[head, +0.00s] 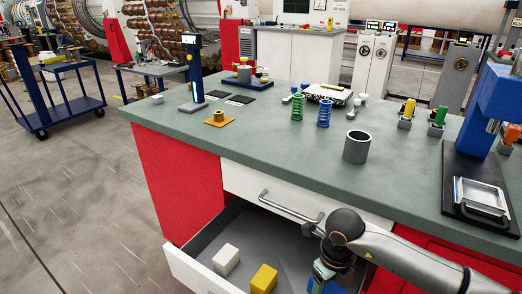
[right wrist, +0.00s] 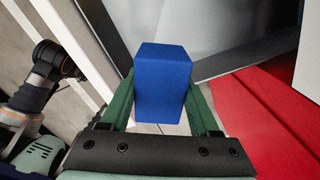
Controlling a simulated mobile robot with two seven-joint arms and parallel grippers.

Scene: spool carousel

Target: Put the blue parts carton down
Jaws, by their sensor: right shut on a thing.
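The blue parts carton (right wrist: 163,88) is a plain blue block in the right wrist view, held between the two green fingers of my right gripper (right wrist: 163,100). The gripper is shut on it. In the head view my right arm reaches down at the open drawer's right side, and the hand (head: 325,272) is partly cut off by the bottom edge. Whether the carton touches anything beneath it is hidden. My left gripper does not show in the head view.
The open drawer (head: 240,220) holds a white carton (head: 226,260) and a yellow carton (head: 264,279), with bare grey floor behind them. The green worktop (head: 270,150) above carries a grey cup (head: 356,147), a green spring (head: 297,107) and a blue spring (head: 324,113).

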